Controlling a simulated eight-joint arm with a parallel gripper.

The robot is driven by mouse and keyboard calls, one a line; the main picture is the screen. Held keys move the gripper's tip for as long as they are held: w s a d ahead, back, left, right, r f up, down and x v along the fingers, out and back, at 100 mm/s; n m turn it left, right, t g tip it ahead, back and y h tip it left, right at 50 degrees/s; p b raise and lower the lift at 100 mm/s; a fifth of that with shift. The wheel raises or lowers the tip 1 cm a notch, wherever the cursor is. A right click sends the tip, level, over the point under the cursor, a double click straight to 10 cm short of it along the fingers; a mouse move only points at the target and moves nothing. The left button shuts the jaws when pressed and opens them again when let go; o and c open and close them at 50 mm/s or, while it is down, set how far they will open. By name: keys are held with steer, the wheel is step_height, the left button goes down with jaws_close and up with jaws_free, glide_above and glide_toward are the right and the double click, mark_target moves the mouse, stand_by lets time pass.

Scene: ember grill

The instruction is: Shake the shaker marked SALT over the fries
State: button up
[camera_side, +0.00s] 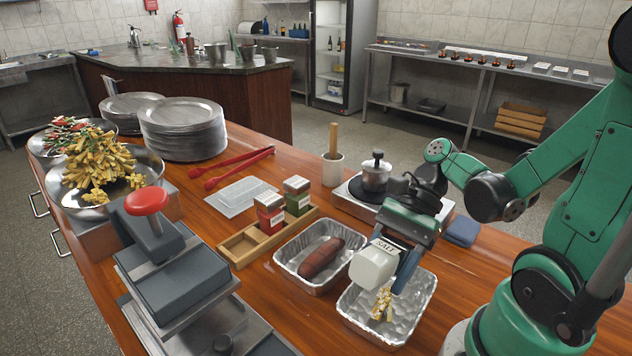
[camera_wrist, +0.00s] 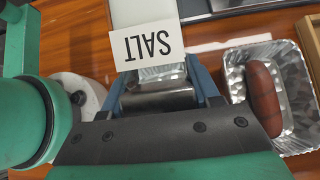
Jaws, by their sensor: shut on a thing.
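My gripper (camera_side: 398,258) is shut on the white shaker (camera_side: 372,266), whose label reads SALT. The label (camera_wrist: 148,45) shows upside down in the wrist view. In the side view the shaker is tilted well over, above the near foil tray (camera_side: 345,306). Some fries (camera_side: 382,303) lie in that tray, below the shaker and apart from it. The shaker's top end is not clearly seen, and no falling salt can be made out. In the wrist view the shaker and gripper hide most of the fries' tray.
A second foil tray (camera_side: 287,273) with a brown sausage (camera_side: 322,258) stands just left. A wooden caddy (camera_side: 237,247) holds red (camera_side: 269,214) and green (camera_side: 297,197) shakers. A burner with a pot (camera_side: 375,178) stands behind my gripper. A press (camera_side: 170,265) and a bowl of fries (camera_side: 130,192) are at left.

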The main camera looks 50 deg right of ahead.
steer(key=shift+r, duration=0.55)
steer(key=shift+f, duration=1.75)
steer(key=shift+r, duration=2.55)
